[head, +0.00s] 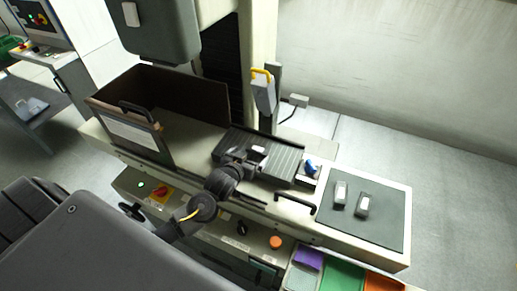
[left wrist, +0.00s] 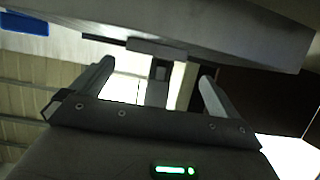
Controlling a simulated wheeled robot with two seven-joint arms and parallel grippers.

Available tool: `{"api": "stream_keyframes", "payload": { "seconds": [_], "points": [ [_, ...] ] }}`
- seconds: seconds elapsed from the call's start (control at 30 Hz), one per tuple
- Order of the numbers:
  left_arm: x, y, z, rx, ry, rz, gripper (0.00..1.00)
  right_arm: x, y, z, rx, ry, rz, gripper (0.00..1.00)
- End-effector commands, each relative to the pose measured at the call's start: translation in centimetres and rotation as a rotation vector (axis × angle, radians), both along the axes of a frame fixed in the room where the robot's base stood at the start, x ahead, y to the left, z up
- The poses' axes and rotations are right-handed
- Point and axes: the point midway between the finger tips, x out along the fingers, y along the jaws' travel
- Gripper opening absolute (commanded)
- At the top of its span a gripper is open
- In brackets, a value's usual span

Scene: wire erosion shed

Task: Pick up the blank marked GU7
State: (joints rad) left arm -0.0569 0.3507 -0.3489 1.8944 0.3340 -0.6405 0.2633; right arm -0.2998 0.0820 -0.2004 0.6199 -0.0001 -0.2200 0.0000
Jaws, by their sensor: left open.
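Two small grey blanks with pale labels, a left one (head: 340,193) and a right one (head: 362,206), stand on the dark mat (head: 385,228) at the right of the machine. Their marks are too small to read, so I cannot tell which is GU7. My left gripper (head: 256,160) is over the grey slotted table (head: 285,160), left of the mat and apart from both blanks. My right gripper is out of view.
A blue item (head: 311,166) lies between slotted table and mat. A dark-walled enclosure (head: 190,95) stands at the left. A black handle (head: 295,203) sticks out at the front. Purple (head: 308,258), green (head: 342,276) and orange (head: 382,283) bins sit below the front edge.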

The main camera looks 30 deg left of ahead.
Motion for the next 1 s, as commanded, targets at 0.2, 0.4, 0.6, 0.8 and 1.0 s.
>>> {"api": "stream_keyframes", "payload": {
  "seconds": [0.2, 0.4, 0.6, 0.8, 1.0],
  "points": [
    [0.6, 0.0, -0.3, 0.000, 0.002, -0.001, 1.00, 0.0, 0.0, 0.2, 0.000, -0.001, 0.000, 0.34],
    [2.3, -0.2, -0.5, 0.000, 0.002, 0.000, 1.00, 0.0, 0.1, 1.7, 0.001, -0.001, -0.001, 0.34],
    [4.6, -0.4, -1.7, 0.001, 0.002, 0.000, 1.00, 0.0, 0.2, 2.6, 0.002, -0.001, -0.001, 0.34],
    [5.4, -0.3, -2.2, -0.001, 0.002, -0.001, 1.00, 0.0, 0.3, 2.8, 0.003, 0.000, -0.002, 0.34],
    [5.4, -0.3, -2.2, -0.001, 0.002, -0.001, 0.97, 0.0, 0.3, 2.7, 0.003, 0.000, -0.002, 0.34]
  ]
}}
